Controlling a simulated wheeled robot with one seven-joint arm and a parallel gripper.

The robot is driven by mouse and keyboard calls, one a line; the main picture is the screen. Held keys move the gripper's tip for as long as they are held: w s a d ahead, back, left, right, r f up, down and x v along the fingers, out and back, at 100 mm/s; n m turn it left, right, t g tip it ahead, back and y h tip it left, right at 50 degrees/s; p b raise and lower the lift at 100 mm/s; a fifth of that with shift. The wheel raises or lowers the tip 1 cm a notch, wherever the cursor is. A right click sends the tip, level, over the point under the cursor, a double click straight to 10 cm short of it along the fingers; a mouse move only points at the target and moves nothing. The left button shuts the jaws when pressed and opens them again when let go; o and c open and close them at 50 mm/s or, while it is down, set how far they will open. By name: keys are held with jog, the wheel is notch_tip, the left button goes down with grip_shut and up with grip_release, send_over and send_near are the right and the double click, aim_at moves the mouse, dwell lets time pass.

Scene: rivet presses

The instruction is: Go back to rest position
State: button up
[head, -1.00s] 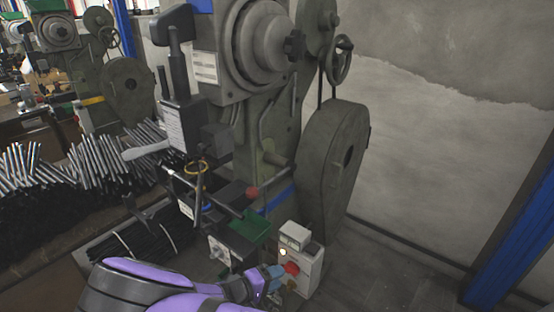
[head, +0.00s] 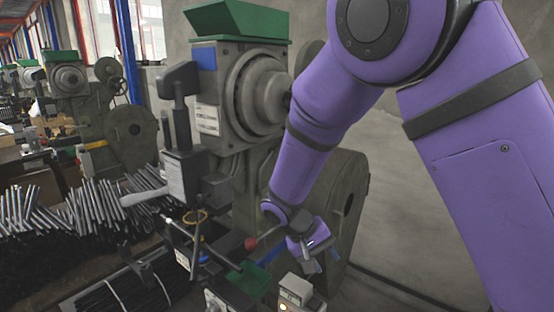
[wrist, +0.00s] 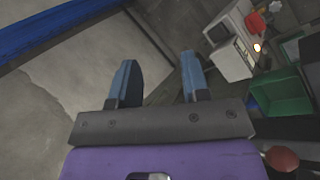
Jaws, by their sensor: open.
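My purple arm comes down from the upper right in the head view. My gripper (head: 312,258) is in front of the press's right side, above the control box (head: 297,291). In the wrist view my gripper (wrist: 157,82) has two blue fingers spread apart with nothing between them, over bare grey floor. The white control box (wrist: 235,40) lies just beyond the right finger, with a red button (wrist: 257,22) and a lit lamp on it. The gripper is apart from the box.
The rivet press (head: 245,95) stands in the middle, with a red-knobbed lever (head: 252,243) close to my gripper. A green tray (head: 250,278) is below. Bundles of metal rods (head: 95,215) lie at the left. A blue post (wrist: 60,32) crosses the wrist view's upper left.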

jog(key=s+d+r+m+y, duration=0.1)
jog(key=s+d+r+y, duration=0.2)
jog(key=d+r, duration=0.65)
jog(key=s+d+r+t+y, duration=0.2)
jog(key=s+d+r, duration=0.3)
jog(key=s+r, duration=0.3)
jog(key=s+d+r+t+y, duration=0.1)
jog(key=s+d+r+t, duration=0.2)
jog(key=s+d+r, duration=0.2)
jog(key=s+r, duration=0.3)
jog(key=s, duration=0.3)
jog(key=shift+s+m+t+y, duration=0.25)
jog(key=shift+m+t+y, duration=0.05)
jog(key=shift+m+y, duration=0.1)
